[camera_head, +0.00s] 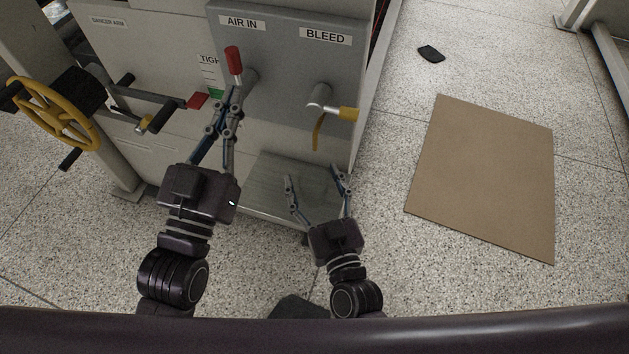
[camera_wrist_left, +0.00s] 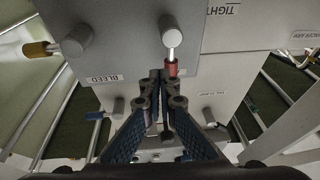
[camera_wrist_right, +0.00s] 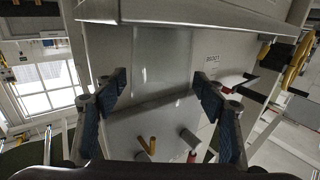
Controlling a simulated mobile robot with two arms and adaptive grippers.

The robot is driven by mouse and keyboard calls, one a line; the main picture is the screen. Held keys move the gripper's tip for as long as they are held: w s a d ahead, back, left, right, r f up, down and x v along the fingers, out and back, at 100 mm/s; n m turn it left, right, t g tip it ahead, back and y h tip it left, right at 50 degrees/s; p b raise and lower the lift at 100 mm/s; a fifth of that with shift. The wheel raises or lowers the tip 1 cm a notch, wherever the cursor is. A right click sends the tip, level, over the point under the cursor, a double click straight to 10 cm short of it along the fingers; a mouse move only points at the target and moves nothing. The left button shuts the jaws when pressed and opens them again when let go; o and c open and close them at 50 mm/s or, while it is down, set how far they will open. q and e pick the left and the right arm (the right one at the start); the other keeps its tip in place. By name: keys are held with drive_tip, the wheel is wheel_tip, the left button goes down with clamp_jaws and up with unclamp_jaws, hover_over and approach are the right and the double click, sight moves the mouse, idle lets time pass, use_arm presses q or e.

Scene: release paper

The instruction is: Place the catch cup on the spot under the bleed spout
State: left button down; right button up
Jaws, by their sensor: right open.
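I cannot make out a catch cup in any view. My right gripper (camera_head: 313,172) is open before the ledge, fingers spread, with nothing visible between them. My left gripper (camera_head: 236,92) has its fingertips together by the red-handled AIR IN lever (camera_head: 233,60); it looks shut, and I cannot tell whether it touches the lever.
A yellow handwheel (camera_head: 54,113) and crank bars stand at the left of the cabinet. A brown sheet (camera_head: 485,175) lies on the floor at right, with a small dark flat object (camera_head: 431,54) beyond it. Speckled floor (camera_head: 380,190) is clear between cabinet and sheet.

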drive_tip(key=shift+r, duration=0.2)
drive_tip(key=shift+s+d+f, duration=0.1)
drive_tip(key=shift+s, duration=0.25)
drive_tip(key=p+v, duration=0.3)
drive_tip(key=v, duration=0.8)
use_arm(q)
wheel_tip(320, 180, down, 13)
drive_tip(key=a+g+y, duration=0.2)
drive_tip(key=g, duration=0.4)
drive_tip(key=shift+s+g, duration=0.35)
drive_tip(key=shift+g, duration=0.05)
use_arm(e)
drive_tip(key=w+d+r+g+h, duration=0.2)
drive_tip(key=w+d+r+g, duration=0.1)
drive_tip(key=w+d+r, duration=0.6)
drive_tip(key=shift+w+d+r+m, duration=0.15)
drive_tip(key=shift+d+r+m, duration=0.35)
drive_tip(key=shift+d, duration=0.4)
use_arm(q)
drive_tip(key=shift+d, duration=0.1)
